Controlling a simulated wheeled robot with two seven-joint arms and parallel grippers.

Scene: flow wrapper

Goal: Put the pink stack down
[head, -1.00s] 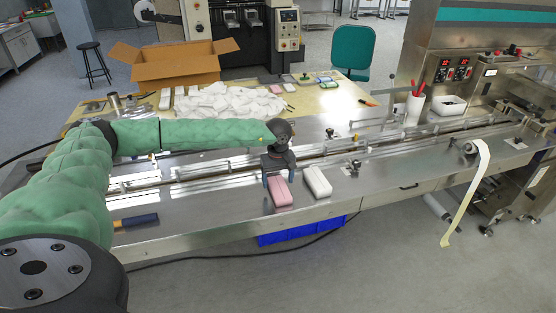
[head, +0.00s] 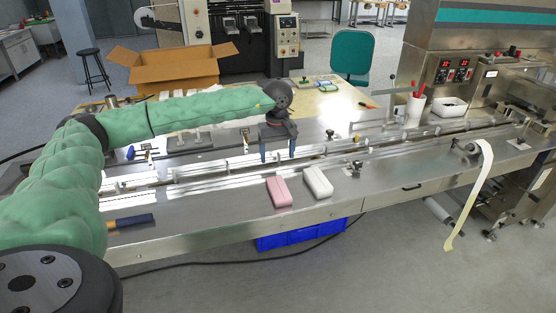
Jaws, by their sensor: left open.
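The pink stack (head: 279,192) lies on the steel table top of the flow wrapper (head: 229,209), close to its front edge. A white stack (head: 318,182) lies just to its right, with a narrow gap between them. My left gripper (head: 278,158) is above and behind the pink stack, pointing down, with its two blue fingers apart and nothing between them. It is clear of the pink stack. My right gripper is not in view.
Guide rails (head: 215,173) run along the table behind the stacks. A dark-blue-handled tool (head: 132,221) lies at the left. A white cup with red-handled items (head: 414,109) stands at the back right. A blue crate (head: 300,234) is under the table.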

